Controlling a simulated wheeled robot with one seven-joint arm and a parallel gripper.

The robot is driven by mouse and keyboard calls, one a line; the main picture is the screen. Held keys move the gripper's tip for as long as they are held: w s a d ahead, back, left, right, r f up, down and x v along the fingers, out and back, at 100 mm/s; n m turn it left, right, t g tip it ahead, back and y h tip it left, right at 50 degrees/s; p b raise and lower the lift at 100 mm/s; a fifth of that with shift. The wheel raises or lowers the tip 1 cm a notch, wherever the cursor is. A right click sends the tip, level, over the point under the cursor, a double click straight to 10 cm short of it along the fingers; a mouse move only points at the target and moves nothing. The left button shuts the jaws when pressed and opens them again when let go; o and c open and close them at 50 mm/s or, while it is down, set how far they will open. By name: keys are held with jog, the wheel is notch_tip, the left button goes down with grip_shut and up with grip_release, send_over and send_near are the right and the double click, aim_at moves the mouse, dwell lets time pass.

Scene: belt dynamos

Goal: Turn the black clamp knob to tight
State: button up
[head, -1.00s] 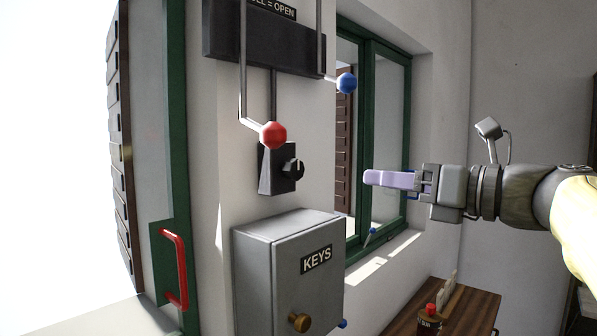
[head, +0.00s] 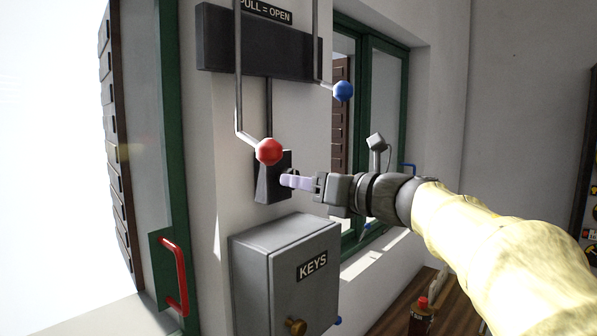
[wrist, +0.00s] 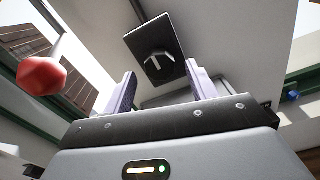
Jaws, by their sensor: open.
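The black clamp knob (wrist: 158,63) sits on a dark plate (wrist: 133,34) in the wrist view, with a pale line on its face. In the head view my gripper hides the knob, and the dark clamp block (head: 268,187) shows behind the fingertips. My gripper (head: 287,181) points at the block from the right. In the wrist view the two pale lilac fingers of my gripper (wrist: 160,82) are apart, with the knob beyond and between their tips. The fingers hold nothing. I cannot tell whether they touch the knob.
A red ball handle (head: 268,151) hangs on a rod just above the block, close to my gripper. A blue ball handle (head: 342,91) hangs higher to the right. A grey KEYS box (head: 290,272) projects from the wall below. A green-framed window (head: 337,120) is to the right.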

jog(key=shift+x, duration=1)
jog(key=c, duration=1)
